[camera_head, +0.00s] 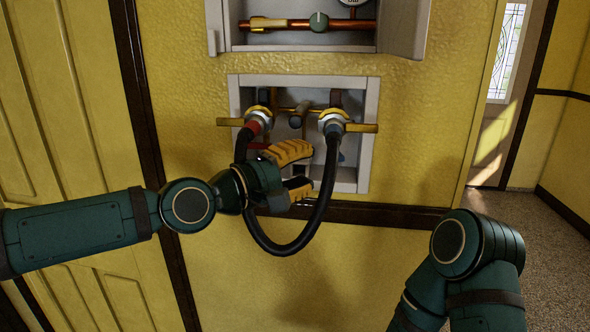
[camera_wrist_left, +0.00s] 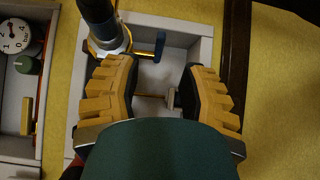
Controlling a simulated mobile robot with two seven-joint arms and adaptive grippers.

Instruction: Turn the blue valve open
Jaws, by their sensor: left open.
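The blue valve handle (camera_wrist_left: 160,45) is a short blue bar in the recessed wall box. It shows in the left wrist view just beyond my fingertips, apart from them. In the head view only a small blue part (camera_head: 341,156) shows, behind the right side of the hose. My left gripper (camera_head: 300,171) has yellow padded fingers and is in front of the lower part of the box. It is open and empty, and its fingers (camera_wrist_left: 162,75) are spread apart in the wrist view. My right gripper is out of view; only part of my right arm shows.
A black hose (camera_head: 276,248) loops between two metal connectors, close around my left gripper. The grey wall box (camera_head: 366,130) has a raised rim. Above it is an open cabinet (camera_head: 405,28) with a copper pipe and green knob (camera_head: 319,21). Floor is free at right.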

